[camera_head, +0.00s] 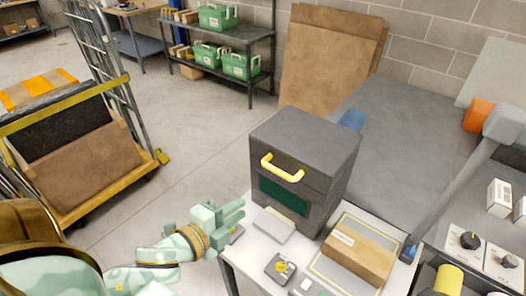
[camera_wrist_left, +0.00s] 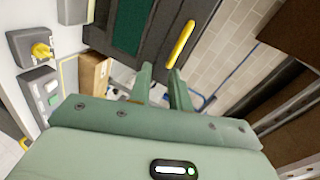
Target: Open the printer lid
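The printer (camera_head: 301,170) is a dark grey box standing on a light table, with a dark green panel on its front. Its lid (camera_head: 306,139) looks shut, and a yellow bar handle (camera_head: 282,168) is on the lid's front. My left gripper (camera_head: 240,211) is open and empty, in front of the printer, lower than the handle and to its left. In the left wrist view the two fingers (camera_wrist_left: 162,78) stand apart with nothing between them. The yellow handle (camera_wrist_left: 181,44) shows beyond their tips, apart from them. My right gripper is not in view.
A yellow-knobbed switch box (camera_head: 281,268) sits at the table's front. A grey slanted post (camera_head: 450,195) stands at the right. A loaded cart (camera_head: 75,150) is at left, with clear floor between.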

